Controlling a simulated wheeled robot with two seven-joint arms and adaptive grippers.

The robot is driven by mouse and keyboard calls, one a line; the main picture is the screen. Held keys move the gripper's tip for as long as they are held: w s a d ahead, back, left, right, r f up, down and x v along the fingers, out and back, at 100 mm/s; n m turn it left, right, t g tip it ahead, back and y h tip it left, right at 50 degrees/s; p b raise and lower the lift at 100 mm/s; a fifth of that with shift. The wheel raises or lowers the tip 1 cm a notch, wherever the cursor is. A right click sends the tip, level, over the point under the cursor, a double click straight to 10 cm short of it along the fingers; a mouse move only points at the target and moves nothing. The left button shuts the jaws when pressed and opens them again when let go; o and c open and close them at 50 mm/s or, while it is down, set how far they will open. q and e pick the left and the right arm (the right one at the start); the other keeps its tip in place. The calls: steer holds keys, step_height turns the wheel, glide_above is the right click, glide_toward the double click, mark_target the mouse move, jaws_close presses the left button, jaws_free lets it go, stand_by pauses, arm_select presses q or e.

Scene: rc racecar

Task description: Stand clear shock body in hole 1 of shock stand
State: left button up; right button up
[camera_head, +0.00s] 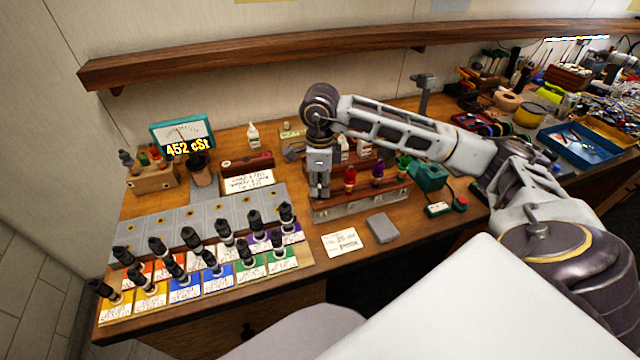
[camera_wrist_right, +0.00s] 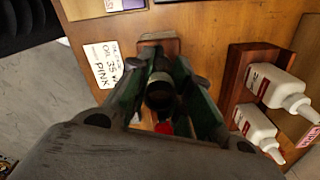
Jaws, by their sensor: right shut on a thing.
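The shock stand (camera_head: 372,202) is a long wooden block with a pale front, in the middle of the bench. Red (camera_head: 350,179), purple (camera_head: 378,171) and green (camera_head: 403,164) shock bodies stand upright along it. My right gripper (camera_head: 319,190) points down over its left end. In the right wrist view its fingers (camera_wrist_right: 160,90) are shut on a dark round-topped body (camera_wrist_right: 160,88), seen nearly end-on, which I take for the clear shock body. Its lower end and the hole below are hidden, so I cannot tell whether it is seated. My left gripper is not in view.
A written card (camera_head: 342,242) and a grey block (camera_head: 382,228) lie in front of the stand. White bottles (camera_wrist_right: 273,85) in a wooden rack (camera_wrist_right: 238,62) are behind it. Several black-topped shocks on coloured cards fill the left front. A green device (camera_head: 428,176) is at right.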

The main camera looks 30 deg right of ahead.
steer(key=shift+f+b, duration=0.9)
steer(key=shift+f, duration=0.15)
stand_by(0.4)
steer(key=o, duration=1)
steer(key=shift+c, duration=0.2)
steer(key=shift+r, duration=0.15)
step_height(320, 180, up, 12)
stand_by(1.2)
step_height(320, 180, up, 9)
steer(key=p, duration=0.9)
